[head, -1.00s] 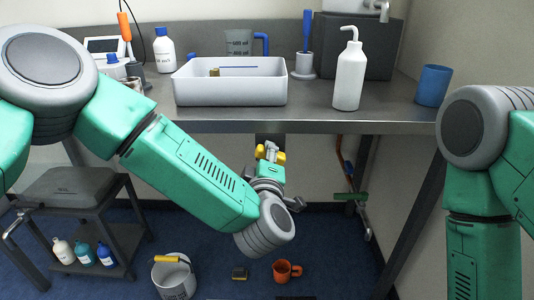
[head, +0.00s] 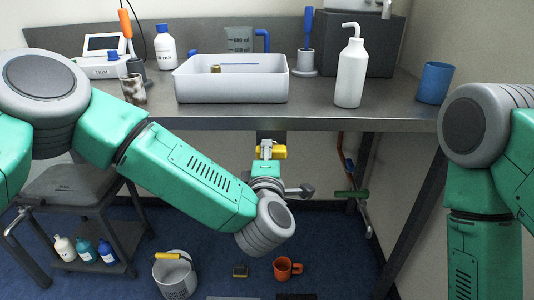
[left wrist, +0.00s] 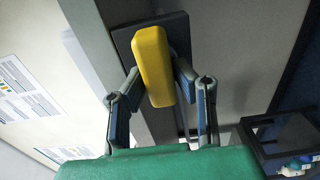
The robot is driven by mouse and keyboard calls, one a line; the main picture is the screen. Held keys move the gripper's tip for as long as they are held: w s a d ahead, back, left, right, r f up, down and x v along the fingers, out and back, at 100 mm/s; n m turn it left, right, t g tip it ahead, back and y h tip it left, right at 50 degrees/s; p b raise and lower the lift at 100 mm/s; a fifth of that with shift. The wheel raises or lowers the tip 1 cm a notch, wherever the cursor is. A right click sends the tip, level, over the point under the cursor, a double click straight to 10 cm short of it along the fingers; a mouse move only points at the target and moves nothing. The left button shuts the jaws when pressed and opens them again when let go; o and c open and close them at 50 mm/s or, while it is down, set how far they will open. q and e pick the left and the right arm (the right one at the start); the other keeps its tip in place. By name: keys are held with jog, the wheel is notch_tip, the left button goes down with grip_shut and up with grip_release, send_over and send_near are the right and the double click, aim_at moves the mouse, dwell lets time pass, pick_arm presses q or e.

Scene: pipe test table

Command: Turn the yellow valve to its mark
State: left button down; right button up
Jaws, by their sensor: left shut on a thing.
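The yellow valve (head: 278,153) is under the front edge of the bench, near the middle of the head view. Its handle looks nearly level there. In the left wrist view the yellow handle (left wrist: 152,55) stands before a dark plate. My left gripper (head: 266,151) is shut on the handle, with one finger on each side of it. The left wrist view shows both fingers (left wrist: 157,75) reaching to the handle's flanks. No mark for the valve can be made out. My right arm shows at the right of the head view, but its gripper is out of view.
The bench (head: 330,120) spans above the valve and carries a white tray (head: 230,88), bottles and a blue cup (head: 434,83). A green-handled valve (head: 351,194) is to the right. A bucket (head: 174,278) and an orange mug (head: 287,269) stand on the floor.

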pick_arm(q)
jog(key=shift+w+a, duration=0.15)
jog(key=shift+w, duration=0.05)
jog(key=c, duration=1.5)
grip_release()
jog(key=shift+c, duration=0.2)
jog(key=shift+o, duration=1.1)
jog(key=shift+w, duration=0.1)
jog(key=shift+f, duration=0.1)
jog(key=shift+s, duration=0.4)
jog(key=s, duration=1.1)
jog(key=shift+s, duration=0.15)
